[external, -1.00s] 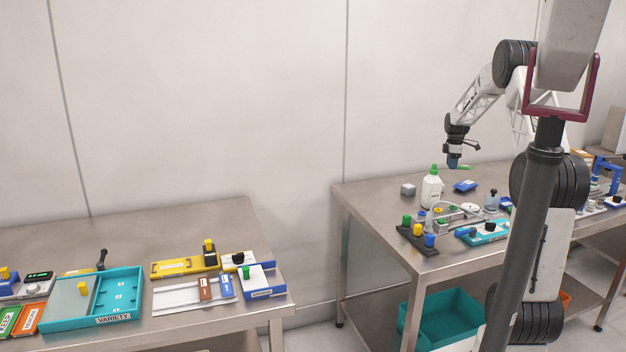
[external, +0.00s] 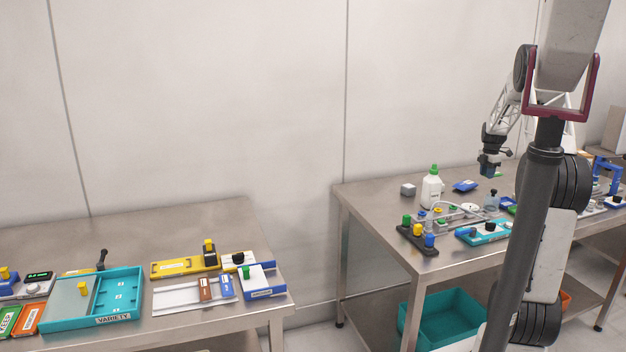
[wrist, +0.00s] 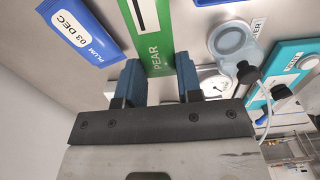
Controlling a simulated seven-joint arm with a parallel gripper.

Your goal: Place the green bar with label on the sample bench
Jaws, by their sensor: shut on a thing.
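My gripper (external: 489,172) is above the right bench (external: 375,205), shut on a green bar (wrist: 152,50). In the external view only a small bit of green (external: 498,174) shows beside the fingers. The bar is held above the bench top. A left bench (external: 120,235) stands apart on the other side. No sign names either bench as the sample bench.
Below my gripper are a blue PLUM packet (wrist: 80,32), a clear flask (wrist: 232,45) and a round white dial (wrist: 216,84). A white bottle with a green cap (external: 432,188) stands left of it. The left bench holds a teal VARIETY tray (external: 135,305).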

